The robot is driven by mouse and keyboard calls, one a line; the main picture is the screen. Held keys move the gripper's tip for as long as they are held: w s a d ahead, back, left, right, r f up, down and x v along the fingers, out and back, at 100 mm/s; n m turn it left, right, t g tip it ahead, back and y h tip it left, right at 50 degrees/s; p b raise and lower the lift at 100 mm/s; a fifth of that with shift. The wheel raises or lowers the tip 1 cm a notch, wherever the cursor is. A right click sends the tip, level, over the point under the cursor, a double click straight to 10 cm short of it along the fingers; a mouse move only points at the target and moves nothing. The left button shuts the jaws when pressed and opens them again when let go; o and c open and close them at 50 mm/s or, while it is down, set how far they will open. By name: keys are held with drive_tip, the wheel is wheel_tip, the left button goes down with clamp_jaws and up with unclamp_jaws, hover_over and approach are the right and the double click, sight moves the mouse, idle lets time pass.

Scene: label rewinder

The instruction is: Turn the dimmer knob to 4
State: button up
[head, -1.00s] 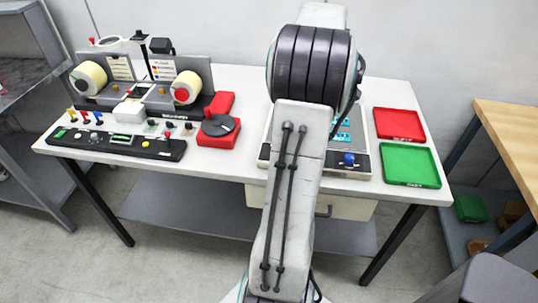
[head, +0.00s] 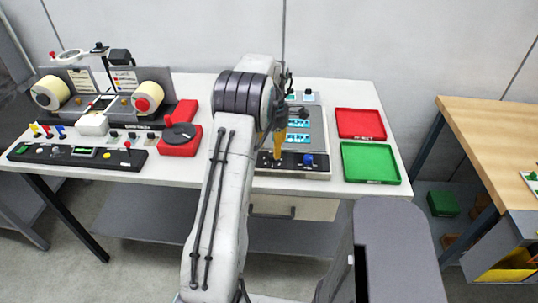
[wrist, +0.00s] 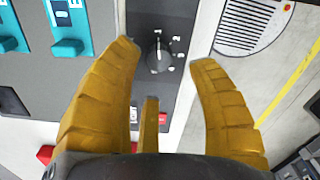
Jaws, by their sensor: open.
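In the wrist view a round black knob (wrist: 158,55) with a white pointer line sits on a dark panel, with small pale marks around it. The pointer stands roughly upright in the picture; the marks are too small to read. My gripper (wrist: 166,54) is open, its yellow fingers on either side of the knob in this view, with nothing held. Whether the fingers touch it I cannot tell. In the head view my gripper (head: 278,147) points down over the front of the grey control unit (head: 322,128). The black knob is not clear there.
A blue knob (head: 308,160) is on the unit's front strip, right of my gripper. Teal switches (wrist: 68,45) lie left of the black knob. A red tray (head: 360,123) and green tray (head: 371,162) lie right. The label rewinder (head: 110,90) stands left.

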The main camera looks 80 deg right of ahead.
sight(272, 155)
drive_tip(key=shift+f, duration=2.1)
clamp_jaws()
